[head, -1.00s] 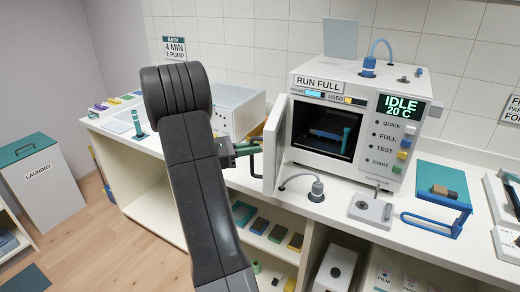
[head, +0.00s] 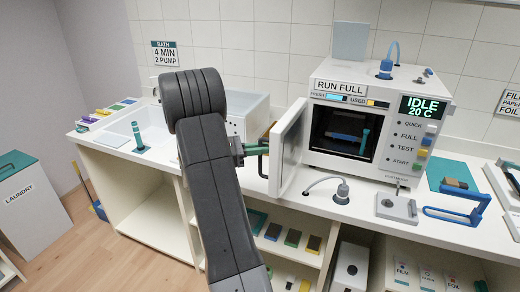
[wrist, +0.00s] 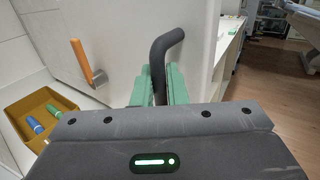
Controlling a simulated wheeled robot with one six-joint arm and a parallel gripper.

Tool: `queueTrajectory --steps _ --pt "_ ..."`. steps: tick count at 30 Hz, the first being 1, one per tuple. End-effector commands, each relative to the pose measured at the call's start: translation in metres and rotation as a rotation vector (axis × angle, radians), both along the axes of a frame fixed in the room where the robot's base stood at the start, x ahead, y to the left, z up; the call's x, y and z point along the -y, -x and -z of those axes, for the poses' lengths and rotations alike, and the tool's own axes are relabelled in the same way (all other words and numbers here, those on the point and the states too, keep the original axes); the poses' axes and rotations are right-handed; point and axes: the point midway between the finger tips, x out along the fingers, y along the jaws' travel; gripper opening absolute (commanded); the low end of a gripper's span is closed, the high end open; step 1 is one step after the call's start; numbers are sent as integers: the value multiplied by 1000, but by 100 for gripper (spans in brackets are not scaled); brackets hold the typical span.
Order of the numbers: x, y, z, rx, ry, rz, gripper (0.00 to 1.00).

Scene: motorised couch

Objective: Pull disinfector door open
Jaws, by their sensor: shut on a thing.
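The disinfector (head: 335,88) is a white box on the counter with a lit display reading IDLE 20 C. Its white door (head: 288,150) stands open, swung out to the left, and the dark chamber (head: 340,132) shows with a tray inside. My gripper (head: 256,148) is at the outer side of the door. In the wrist view the green fingers of my gripper (wrist: 160,90) are closed around the dark bent handle (wrist: 162,55) on the door's outer face (wrist: 115,25).
A grey hose fitting (head: 341,192) and a grey block with a lever (head: 396,207) stand on the counter before the disinfector. A blue frame (head: 455,214) lies to the right. A yellow bin (wrist: 38,110) with bottles shows in the wrist view. Open floor lies left.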

Motion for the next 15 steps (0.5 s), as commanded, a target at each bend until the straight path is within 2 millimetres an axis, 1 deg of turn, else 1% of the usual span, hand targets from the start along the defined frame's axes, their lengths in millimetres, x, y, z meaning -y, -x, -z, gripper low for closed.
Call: queueTrajectory --steps 6,7,9,10,15 --pt "1 -1 -2 3 0 1 0" --pt "1 -1 -2 3 0 1 14" --pt "1 -1 -2 3 0 1 28" --pt "1 -1 -2 3 0 1 30" --pt "1 0 -1 2 0 1 30"
